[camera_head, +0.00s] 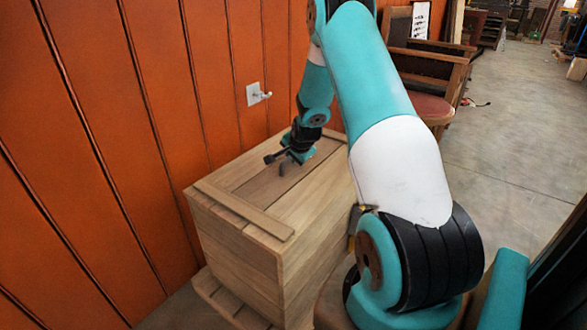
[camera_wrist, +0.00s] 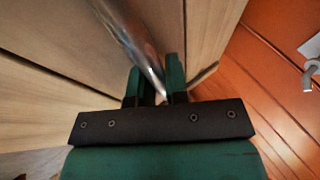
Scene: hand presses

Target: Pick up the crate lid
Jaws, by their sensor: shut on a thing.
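The wooden crate lid (camera_head: 250,196) lies flat on top of the wooden crate (camera_head: 236,247), with no clear gap between them. It is made of pale planks with a cross batten at the near end. A grey metal handle stands on the lid; in the wrist view the shiny handle (camera_wrist: 134,38) runs down between my green fingers. My gripper (camera_head: 284,160) is over the lid and shut on this handle, as the wrist view of the gripper (camera_wrist: 156,80) shows. My arm hides part of the lid's far right side.
A wooden chair (camera_head: 440,75) stands at the back right. The concrete floor (camera_head: 510,140) on the right is mostly clear.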

